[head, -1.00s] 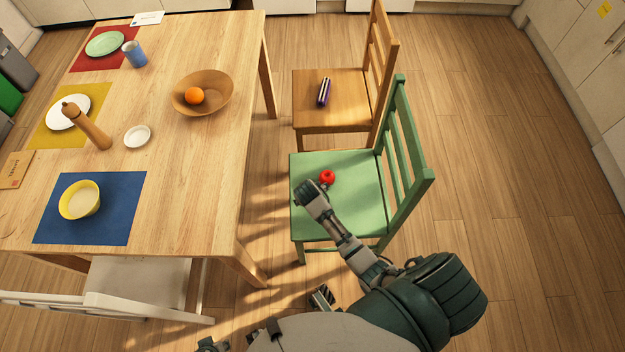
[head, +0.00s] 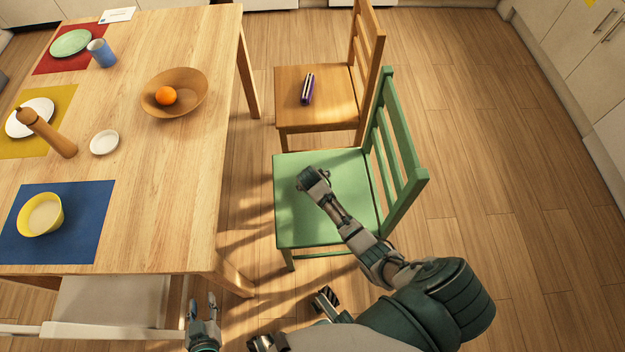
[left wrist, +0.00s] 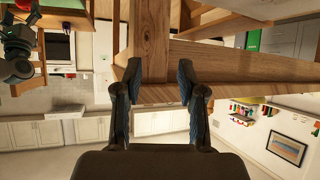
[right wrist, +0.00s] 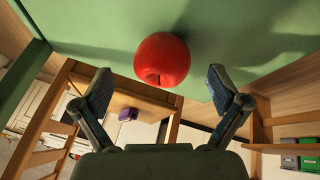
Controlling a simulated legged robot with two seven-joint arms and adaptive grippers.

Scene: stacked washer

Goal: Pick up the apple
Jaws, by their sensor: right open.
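The red apple (right wrist: 162,60) rests on the green chair (head: 318,222) seat, which also fills the top of the right wrist view (right wrist: 240,30). In the head view my right arm hides the apple. My right gripper (right wrist: 162,88) is open, and the apple shows between and just beyond its spread fingertips, not gripped. In the head view its wrist end (head: 312,180) is over the chair seat. My left gripper (head: 203,306) is open and empty, low beside the table's near right corner; its parted fingers also show in the left wrist view (left wrist: 158,82).
The green chair's slatted backrest (head: 403,150) rises right of my right arm. A wooden chair (head: 320,118) behind holds a purple item (head: 307,89). The table (head: 180,190) at left carries a bowl (head: 190,104) with an orange (head: 166,96). Floor at right is clear.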

